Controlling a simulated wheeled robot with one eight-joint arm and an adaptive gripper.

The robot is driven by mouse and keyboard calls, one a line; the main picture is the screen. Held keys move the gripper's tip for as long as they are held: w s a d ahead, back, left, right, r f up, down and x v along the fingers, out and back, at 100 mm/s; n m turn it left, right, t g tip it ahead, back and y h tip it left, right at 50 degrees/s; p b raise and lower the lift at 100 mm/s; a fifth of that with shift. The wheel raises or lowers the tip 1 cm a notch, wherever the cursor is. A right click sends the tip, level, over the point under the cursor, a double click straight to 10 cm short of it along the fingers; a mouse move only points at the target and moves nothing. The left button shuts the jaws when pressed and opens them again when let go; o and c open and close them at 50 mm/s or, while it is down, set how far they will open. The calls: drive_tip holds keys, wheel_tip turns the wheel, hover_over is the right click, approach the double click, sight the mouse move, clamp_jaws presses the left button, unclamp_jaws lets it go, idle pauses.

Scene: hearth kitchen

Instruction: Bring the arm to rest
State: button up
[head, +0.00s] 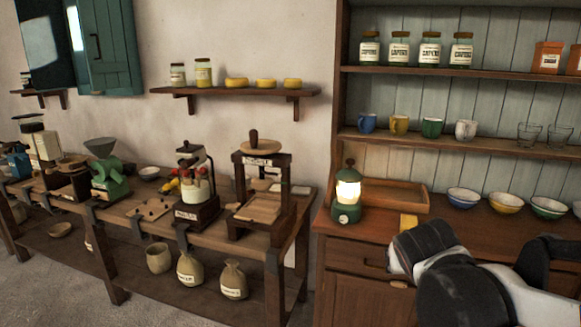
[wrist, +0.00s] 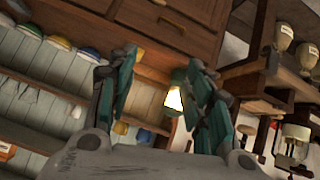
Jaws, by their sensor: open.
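My arm reaches in from the lower right of the head view, in front of the wooden dresser (head: 360,234). My gripper's fingers are not clear in the head view. In the wrist view my gripper (wrist: 160,90) is open, its two teal-padded fingers spread apart with nothing held between them. A lit green lantern (head: 346,196) stands on the dresser top, left of my arm in the head view. The lantern also shows in the wrist view (wrist: 174,101), beyond the gap between the fingers. The wrist view is turned nearly upside down.
A wooden tray (head: 425,207) and several bowls (head: 505,202) stand on the dresser top. Shelves above hold mugs (head: 432,128) and jars (head: 430,49). A workbench (head: 120,208) with grinders and a press (head: 259,190) stands to the left. Floor shows at lower left.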

drive_tip(key=s+a+f+g+y, duration=0.1)
drive_tip(key=s+a+f, duration=0.1)
drive_tip(key=s, duration=0.6)
drive_tip(key=s+a+f+n+g+y, duration=0.1)
drive_tip(key=s+a+f+y, duration=0.1)
drive_tip(key=s, duration=0.6)
drive_tip(key=shift+s+a+f+n+y, duration=0.15)
drive_tip(key=shift+s+a+n+y, duration=0.15)
drive_tip(key=shift+s+a, duration=0.15)
